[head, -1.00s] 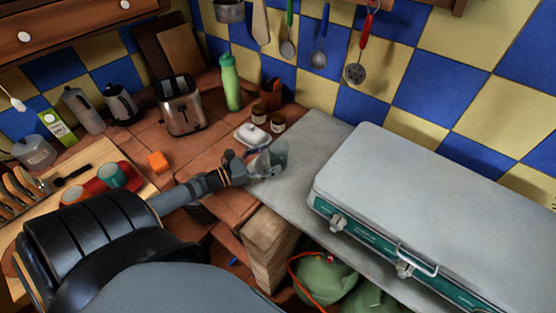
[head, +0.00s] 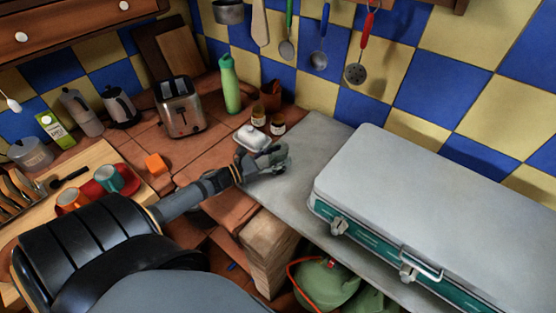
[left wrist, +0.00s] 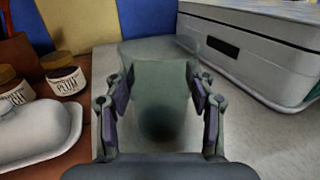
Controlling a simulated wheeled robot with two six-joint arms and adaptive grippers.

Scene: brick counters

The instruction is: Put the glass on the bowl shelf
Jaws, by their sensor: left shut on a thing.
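The glass (left wrist: 160,85) is a clear, greenish see-through tumbler. In the left wrist view it stands between the two fingers of my left gripper (left wrist: 160,105), which is shut on it. In the head view my left gripper (head: 275,158) is over the grey slab beside the brick counter, and the glass is mostly hidden by the fingers. I cannot tell whether the glass touches the slab. No bowl shelf can be made out for certain. My right gripper is not in view.
A large grey case (head: 430,200) lies right of my left gripper. A white butter dish (head: 251,138) and two small jars (head: 277,127) stand close behind it. A toaster (head: 181,105) and a green bottle (head: 230,85) stand farther back. Utensils hang on the tiled wall.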

